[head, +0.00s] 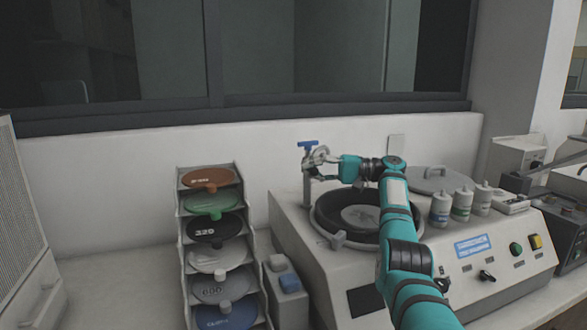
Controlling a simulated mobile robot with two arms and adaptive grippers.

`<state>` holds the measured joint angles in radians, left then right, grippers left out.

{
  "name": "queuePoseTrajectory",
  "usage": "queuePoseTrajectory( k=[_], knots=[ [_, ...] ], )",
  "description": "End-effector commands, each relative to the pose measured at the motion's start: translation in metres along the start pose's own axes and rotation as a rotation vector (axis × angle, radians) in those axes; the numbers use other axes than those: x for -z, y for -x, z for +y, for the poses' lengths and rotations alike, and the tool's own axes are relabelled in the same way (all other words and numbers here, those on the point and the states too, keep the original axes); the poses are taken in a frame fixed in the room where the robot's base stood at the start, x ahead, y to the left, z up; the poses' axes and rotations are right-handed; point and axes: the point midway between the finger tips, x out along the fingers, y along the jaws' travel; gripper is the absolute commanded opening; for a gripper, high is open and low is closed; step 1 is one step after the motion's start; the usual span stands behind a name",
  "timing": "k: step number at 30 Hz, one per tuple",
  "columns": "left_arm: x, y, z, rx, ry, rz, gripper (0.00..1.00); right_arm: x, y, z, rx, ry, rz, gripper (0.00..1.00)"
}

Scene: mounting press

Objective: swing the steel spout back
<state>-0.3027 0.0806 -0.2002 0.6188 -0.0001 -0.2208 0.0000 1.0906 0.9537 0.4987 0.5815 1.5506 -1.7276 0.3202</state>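The steel spout's upright post (308,190) stands at the back left of the polishing machine, with a blue tap handle (308,143) on top. My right gripper (318,158) is at the upper part of this post, just below the blue handle. The gripper overlaps the spout there, and its fingers are too small to tell whether they are open or shut on it. The spout's outlet arm is hidden or cannot be told apart from the gripper. My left gripper is not in view.
The machine's dark round bowl (330,222) lies below my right arm. Several bottles (461,204) and a grey round lid (441,179) are to the right.

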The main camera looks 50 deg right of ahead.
Motion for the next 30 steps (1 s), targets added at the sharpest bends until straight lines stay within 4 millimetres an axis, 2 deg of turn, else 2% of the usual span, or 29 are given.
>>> queuePoseTrajectory(
  k=[1,14,24,30],
  knots=[
    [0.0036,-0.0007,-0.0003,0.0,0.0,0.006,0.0,-0.0011,0.0023,0.0072,-0.016,-0.007,-0.009,0.0],
    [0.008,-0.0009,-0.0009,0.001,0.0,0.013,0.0,-0.0012,0.0055,0.008,-0.018,-0.007,-0.01,0.0],
    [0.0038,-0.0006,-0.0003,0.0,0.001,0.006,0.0,-0.0007,0.0058,0.0043,-0.011,-0.004,-0.007,0.45],
    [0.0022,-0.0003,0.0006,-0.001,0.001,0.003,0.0,-0.0007,0.0056,0.0026,-0.007,-0.002,-0.007,0.45]
  ],
)
